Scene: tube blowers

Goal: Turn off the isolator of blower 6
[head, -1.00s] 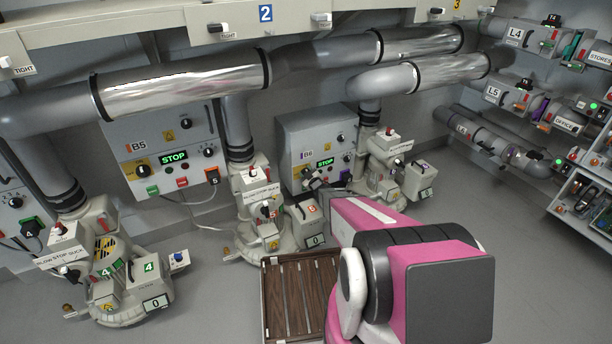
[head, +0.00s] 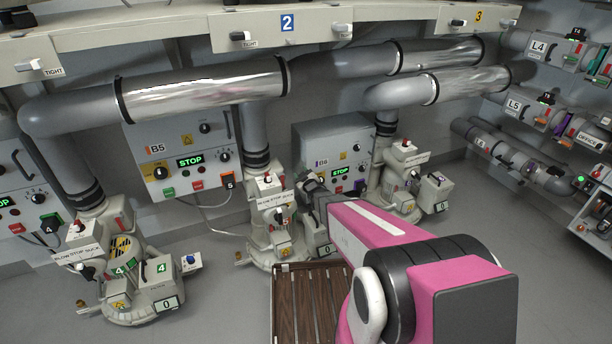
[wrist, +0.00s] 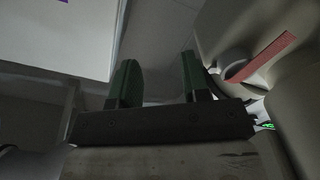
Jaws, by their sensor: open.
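The blower 6 panel (head: 318,136), a pale box marked B6 with a green STOP display (head: 342,170), stands on the back wall in the head view. My gripper (head: 312,182) is in front of its lower left part and hides what is there; I cannot make out the isolator. A black knob (head: 357,146) shows at the panel's upper right. In the wrist view my gripper (wrist: 157,75) has its two dark green fingers apart, with nothing between them. A white box face (wrist: 60,40) is at the upper left, apart from the fingers.
Beige blower bases stand on both sides of my gripper; one (wrist: 230,30) is close on the right in the wrist view. A slatted brown tray (head: 310,300) is below my arm.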

